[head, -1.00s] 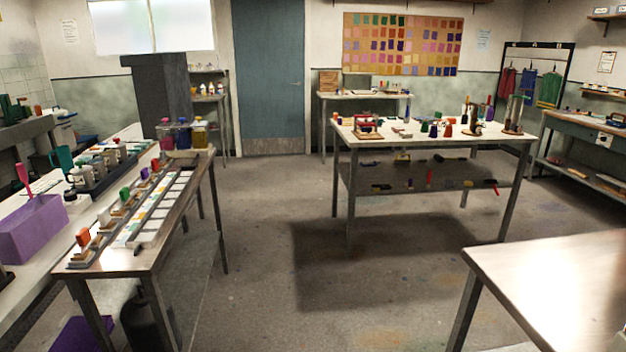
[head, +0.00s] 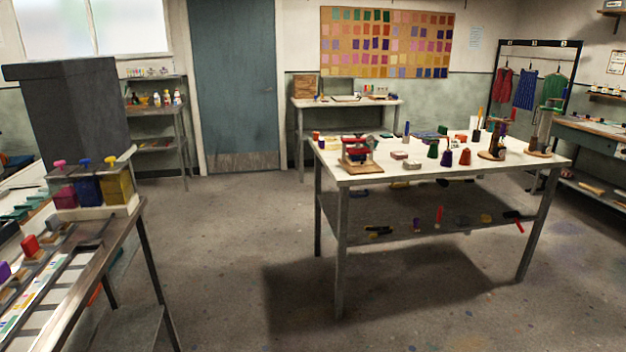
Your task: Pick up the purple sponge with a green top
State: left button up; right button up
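I cannot make out for certain a purple sponge with a green top in the head view. Small coloured items stand on the white-topped table (head: 328,160) in the middle of the room. Among them are a green cone-shaped item (head: 433,151), a purple one (head: 447,158) and a red one (head: 465,157). A small pale pink block (head: 399,155) lies near them. Neither of my grippers is in view.
A bench (head: 112,232) on the left holds a rack with a pink-topped, a blue and a yellow container (head: 117,187). A grey cabinet (head: 70,110) stands behind. Open floor (head: 225,240) lies between bench and table. A blue door (head: 235,80) is at the back.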

aim_at(426, 141)
jog(key=i+z, duration=0.15)
jog(key=i, duration=0.35)
jog(key=i+j+z, duration=0.1)
jog(key=i, duration=0.35)
jog(key=i+j+z, duration=0.15)
jog(key=i, duration=0.35)
jog(key=i+j+z, duration=0.1)
jog(key=i, duration=0.35)
jog(key=i+l+z, duration=0.15)
jog(key=i, duration=0.4)
jog(key=i+l+z, duration=0.1)
jog(key=i+l, duration=0.15)
jog(key=i, duration=0.35)
